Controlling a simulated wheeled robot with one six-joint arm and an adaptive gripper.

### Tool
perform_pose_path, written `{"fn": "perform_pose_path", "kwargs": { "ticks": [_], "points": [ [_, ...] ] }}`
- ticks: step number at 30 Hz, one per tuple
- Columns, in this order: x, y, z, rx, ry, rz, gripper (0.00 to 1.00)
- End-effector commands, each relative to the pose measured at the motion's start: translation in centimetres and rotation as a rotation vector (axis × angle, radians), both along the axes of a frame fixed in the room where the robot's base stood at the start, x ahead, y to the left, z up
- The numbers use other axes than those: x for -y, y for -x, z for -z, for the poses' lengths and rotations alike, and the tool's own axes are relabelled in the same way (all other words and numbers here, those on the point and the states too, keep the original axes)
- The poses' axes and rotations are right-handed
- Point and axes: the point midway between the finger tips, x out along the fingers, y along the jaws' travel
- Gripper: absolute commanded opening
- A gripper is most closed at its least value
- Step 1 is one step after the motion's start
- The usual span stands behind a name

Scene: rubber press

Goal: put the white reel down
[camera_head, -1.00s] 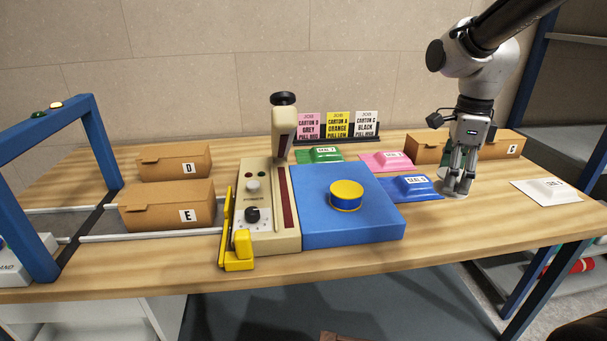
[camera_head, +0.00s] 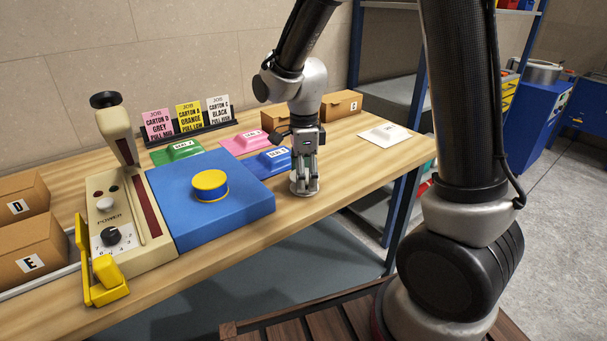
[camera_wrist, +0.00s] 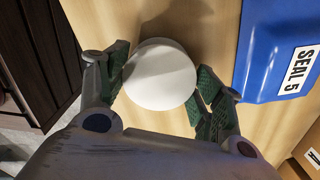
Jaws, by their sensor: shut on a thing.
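The white reel (camera_wrist: 160,78) is round and pale, seen from above between my fingers in the wrist view. My gripper (camera_head: 304,186) is shut on it, with a green-padded finger against each side. In the head view only the reel's lower rim (camera_head: 304,191) shows below the fingertips, at or just above the bare wood of the table (camera_head: 345,170). Whether it touches the wood I cannot tell. The blue SEAL 5 packet (camera_wrist: 282,50) lies to the right of the reel in the wrist view, apart from it.
The blue block with a yellow reel (camera_head: 210,186) stands left of my gripper, beside the cream sealing machine (camera_head: 125,215). Green (camera_head: 177,152), pink (camera_head: 246,143) and white (camera_head: 384,133) packets lie farther back. Cartons (camera_head: 341,104) stand behind. Bare wood lies around the gripper, near the table's front edge.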

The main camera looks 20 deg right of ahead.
Motion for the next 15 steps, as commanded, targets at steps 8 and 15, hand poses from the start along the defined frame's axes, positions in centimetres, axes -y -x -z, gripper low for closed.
{"fn": "perform_pose_path", "kwargs": {
  "ticks": [8,15],
  "points": [
    [-0.01,-0.01,0.22,0.000,0.000,0.000,0.70],
    [-0.01,-0.01,0.19,0.000,0.000,0.000,0.88]
  ]
}}
